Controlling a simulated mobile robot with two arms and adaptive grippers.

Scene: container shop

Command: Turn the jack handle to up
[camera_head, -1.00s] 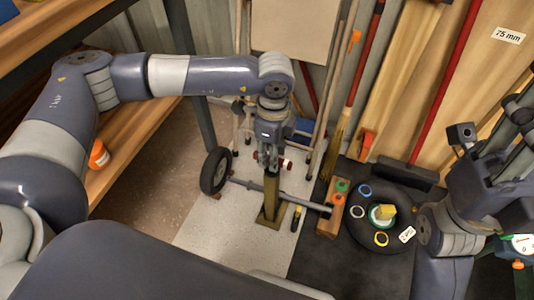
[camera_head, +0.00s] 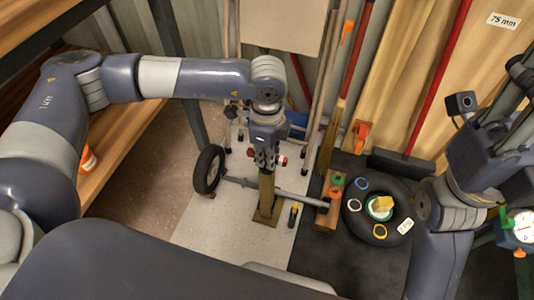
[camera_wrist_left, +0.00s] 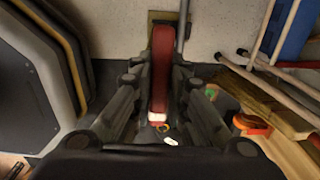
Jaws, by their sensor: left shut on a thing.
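The jack is an olive post (camera_head: 267,195) standing upright on a flat base on the pale floor panel. My left gripper (camera_head: 266,161) points down at the top of the post and hides much of the jack's head. The jack handle is a red bar with a pale end; in the left wrist view the handle (camera_wrist_left: 161,70) lies lengthwise between my left fingers, which are shut on it. In the head view only small red parts show beside the fingers. My right arm is at the right edge; its finger state cannot be made out.
A black tyre (camera_head: 355,226) holding rings lies to the right. Poles and a broom (camera_head: 401,164) lean behind. A wooden shelf stands left.

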